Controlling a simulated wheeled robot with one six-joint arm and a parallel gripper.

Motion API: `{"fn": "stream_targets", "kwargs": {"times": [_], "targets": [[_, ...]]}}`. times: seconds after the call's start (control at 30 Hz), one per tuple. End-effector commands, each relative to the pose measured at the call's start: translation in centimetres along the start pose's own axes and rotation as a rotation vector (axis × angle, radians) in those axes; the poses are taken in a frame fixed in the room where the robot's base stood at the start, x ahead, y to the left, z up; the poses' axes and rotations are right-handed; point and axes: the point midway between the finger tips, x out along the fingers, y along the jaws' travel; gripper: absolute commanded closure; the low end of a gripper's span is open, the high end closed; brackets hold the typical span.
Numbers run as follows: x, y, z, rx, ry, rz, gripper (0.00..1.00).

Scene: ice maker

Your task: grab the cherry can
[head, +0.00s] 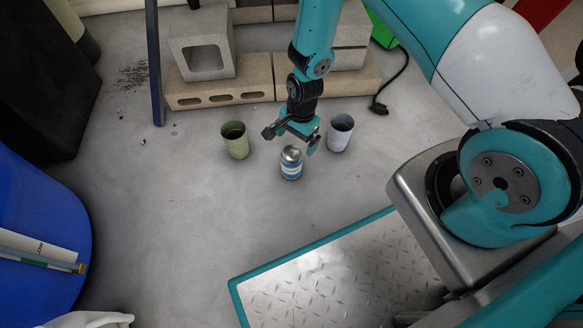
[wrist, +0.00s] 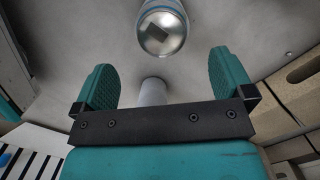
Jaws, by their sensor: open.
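A can (head: 291,164) with a silver top and a blue and white band stands upright on the grey floor in the head view. Its lettering is too small to read, so I cannot tell if it says cherry. In the wrist view the can (wrist: 162,28) shows its silver end at the top, beyond the fingertips. My gripper (head: 291,138) is just behind and above the can in the head view. Its teal fingers (wrist: 163,65) are spread apart, and the can is not between them.
A green cup (head: 235,142) stands left of the can and a pale cup (head: 340,132) stands right. Concrete blocks (head: 222,92) lie behind. A blue container (head: 40,230) is at left.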

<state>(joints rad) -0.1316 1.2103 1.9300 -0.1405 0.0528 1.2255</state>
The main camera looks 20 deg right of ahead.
Motion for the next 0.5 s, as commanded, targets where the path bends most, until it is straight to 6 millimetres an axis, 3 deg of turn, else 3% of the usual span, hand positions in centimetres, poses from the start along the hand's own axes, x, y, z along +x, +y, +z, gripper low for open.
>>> {"fn": "stream_targets", "kwargs": {"times": [0.03,0.1,0.5], "targets": [[1.7,0.0,-0.1,-0.001,0.0,0.001,0.01],[2.6,0.0,0.0,-0.001,0.0,0.001,0.01],[5.3,-0.2,0.1,-0.002,0.0,0.0,0.01]]}}
